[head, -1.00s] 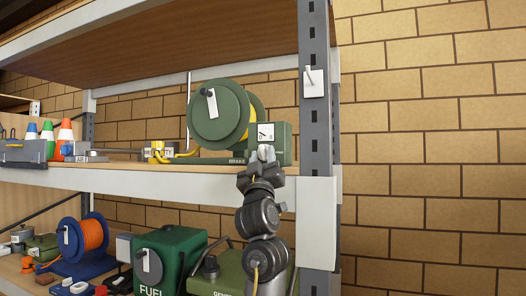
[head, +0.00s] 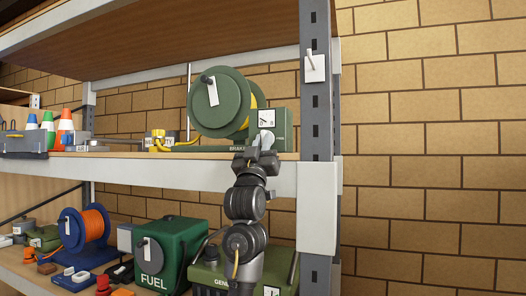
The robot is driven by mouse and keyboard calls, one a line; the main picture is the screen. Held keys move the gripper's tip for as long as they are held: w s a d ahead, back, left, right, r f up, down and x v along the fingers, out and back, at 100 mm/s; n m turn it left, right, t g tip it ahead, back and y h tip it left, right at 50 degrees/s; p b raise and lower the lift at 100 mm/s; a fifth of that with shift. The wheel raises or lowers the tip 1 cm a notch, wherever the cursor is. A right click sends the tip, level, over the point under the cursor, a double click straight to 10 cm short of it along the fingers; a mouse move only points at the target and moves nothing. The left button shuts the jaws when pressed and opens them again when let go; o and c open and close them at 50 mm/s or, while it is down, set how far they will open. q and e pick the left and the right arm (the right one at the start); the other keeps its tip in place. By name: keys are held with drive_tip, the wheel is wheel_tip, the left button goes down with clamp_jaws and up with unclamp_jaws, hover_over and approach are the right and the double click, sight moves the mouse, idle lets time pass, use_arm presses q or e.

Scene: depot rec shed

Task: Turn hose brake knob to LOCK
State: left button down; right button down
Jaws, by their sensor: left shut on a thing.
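The green hose reel (head: 217,102) stands on the upper shelf, with a green brake box (head: 283,130) at its right. A white dial plate with a dark pointer mark (head: 266,117) is on the box's front. Below the plate is a pale grey brake knob (head: 266,139), partly hidden by my gripper. My left gripper (head: 262,148) comes up from below and is shut on the knob, with the jaws tilted. The brake lettering at the base is partly covered, and I cannot read the knob's setting. My right gripper is out of view.
A grey upright post (head: 316,120) stands just right of the brake box. The upper shelf edge (head: 190,174) runs behind my arm. Below are a green fuel can (head: 172,258) and an orange cable reel (head: 91,228). Traffic cones (head: 65,127) stand far left.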

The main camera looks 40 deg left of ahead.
use_arm(q)
drive_tip(key=m+t+h, duration=0.1)
drive_tip(key=m+h, duration=0.1)
drive_tip(key=shift+m+h, duration=0.3)
drive_tip(key=shift+m, duration=0.1)
drive_tip(key=c, duration=1.4)
unclamp_jaws()
drive_tip(key=shift+c, duration=0.2)
drive_tip(key=b+v, duration=0.6)
drive_tip(key=v, duration=0.4)
drive_tip(key=shift+s+f, duration=0.25)
drive_tip(key=shift+f, duration=0.1)
